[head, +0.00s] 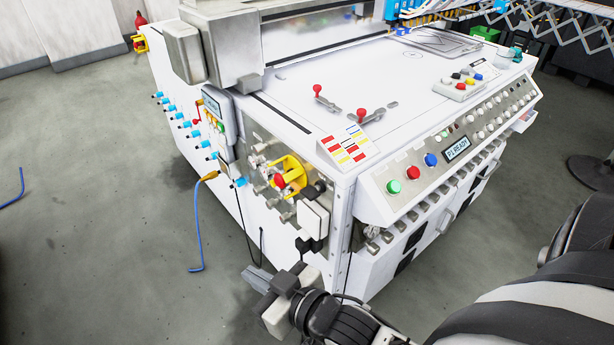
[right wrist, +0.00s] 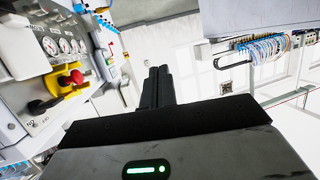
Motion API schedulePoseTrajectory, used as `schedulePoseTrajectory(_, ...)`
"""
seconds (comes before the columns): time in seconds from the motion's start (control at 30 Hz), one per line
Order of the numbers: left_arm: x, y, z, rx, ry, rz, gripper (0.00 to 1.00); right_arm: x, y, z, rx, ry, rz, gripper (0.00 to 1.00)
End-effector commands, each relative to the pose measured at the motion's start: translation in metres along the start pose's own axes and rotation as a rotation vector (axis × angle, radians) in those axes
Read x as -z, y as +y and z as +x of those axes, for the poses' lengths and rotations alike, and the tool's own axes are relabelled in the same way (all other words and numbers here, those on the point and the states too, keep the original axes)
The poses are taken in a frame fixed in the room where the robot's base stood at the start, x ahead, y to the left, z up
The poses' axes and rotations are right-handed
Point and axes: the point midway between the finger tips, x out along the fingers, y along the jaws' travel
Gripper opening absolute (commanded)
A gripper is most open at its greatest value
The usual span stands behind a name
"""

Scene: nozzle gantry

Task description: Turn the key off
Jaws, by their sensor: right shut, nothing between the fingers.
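The side panel (head: 262,158) of the white machine carries gauges, a red knob (head: 280,181) in a yellow guard (head: 293,172), and a black knob (head: 318,187). In the right wrist view, the red knob (right wrist: 76,77), yellow guard (right wrist: 64,90) and black knob (right wrist: 38,107) show at the left. I cannot make out for certain which part is the key. My right gripper (head: 257,279) is shut and empty, low in front of the machine's near corner, apart from the panel. Its closed fingers (right wrist: 158,75) also show in the right wrist view. My left gripper is not in view.
A sloped console (head: 440,165) with green, red and blue buttons and a display runs along the machine's right side. A blue cable (head: 198,235) hangs from an orange connector (head: 208,177). Blue fittings line the left side. The grey floor at left is mostly clear.

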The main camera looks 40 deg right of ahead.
Motion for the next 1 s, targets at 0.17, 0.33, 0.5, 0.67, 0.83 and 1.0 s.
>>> schedulePoseTrajectory(0.17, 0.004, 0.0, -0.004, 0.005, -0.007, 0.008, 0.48, 0.145, -0.042, 0.036, 0.312, 0.543, -0.23, 0.0)
schedulePoseTrajectory(0.33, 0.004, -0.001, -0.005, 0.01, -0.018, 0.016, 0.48, 0.187, -0.099, 0.023, 0.872, 0.705, -0.578, 0.0)
schedulePoseTrajectory(0.5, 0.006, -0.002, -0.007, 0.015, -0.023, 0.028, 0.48, 0.152, -0.058, 0.029, 1.293, 0.259, -1.0, 0.0)
schedulePoseTrajectory(0.67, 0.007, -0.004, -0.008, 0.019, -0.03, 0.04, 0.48, 0.15, 0.066, 0.037, 1.242, -0.445, -1.214, 0.0)
schedulePoseTrajectory(0.83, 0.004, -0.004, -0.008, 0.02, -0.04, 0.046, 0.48, 0.183, 0.17, 0.019, 0.972, -0.945, -1.207, 0.0)
schedulePoseTrajectory(1.0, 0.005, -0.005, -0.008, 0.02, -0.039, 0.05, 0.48, 0.198, 0.205, 0.006, 0.844, -1.107, -1.169, 0.0)
